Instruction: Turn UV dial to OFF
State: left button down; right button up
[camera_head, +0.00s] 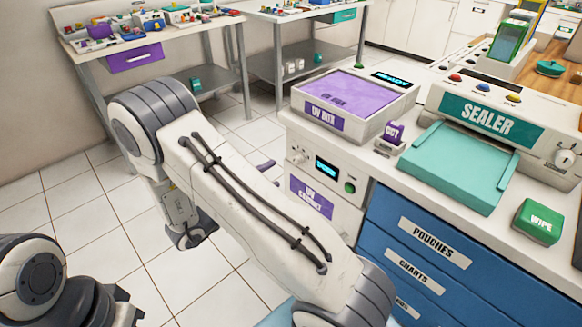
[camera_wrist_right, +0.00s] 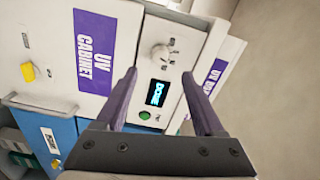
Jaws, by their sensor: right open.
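The UV dial (camera_wrist_right: 161,53) is a pale round knob on the white panel of the UV cabinet, with small marks around it too blurred to read. In the right wrist view, a lit display (camera_wrist_right: 158,93) reading DONE and a green button (camera_wrist_right: 145,115) sit below it in the picture. My right gripper (camera_wrist_right: 159,76) is open and empty. Its two purple fingers point at the panel, with the dial between and beyond their tips, apparently apart from them. In the head view, the cabinet panel (camera_head: 322,208) is partly hidden by my right arm.
A purple-topped UV box (camera_head: 350,100) stands on the counter above the cabinet. Blue drawers (camera_head: 420,255) are beside it. A sealer (camera_head: 490,122) and a green WIPE box (camera_head: 538,222) are further right. The tiled floor (camera_head: 75,210) left of the cabinet is open.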

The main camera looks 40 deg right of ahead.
aim_at(294, 162)
jog(key=d, duration=0.8)
jog(key=shift+w, duration=0.35)
jog(key=shift+c, duration=0.2)
grip_shut()
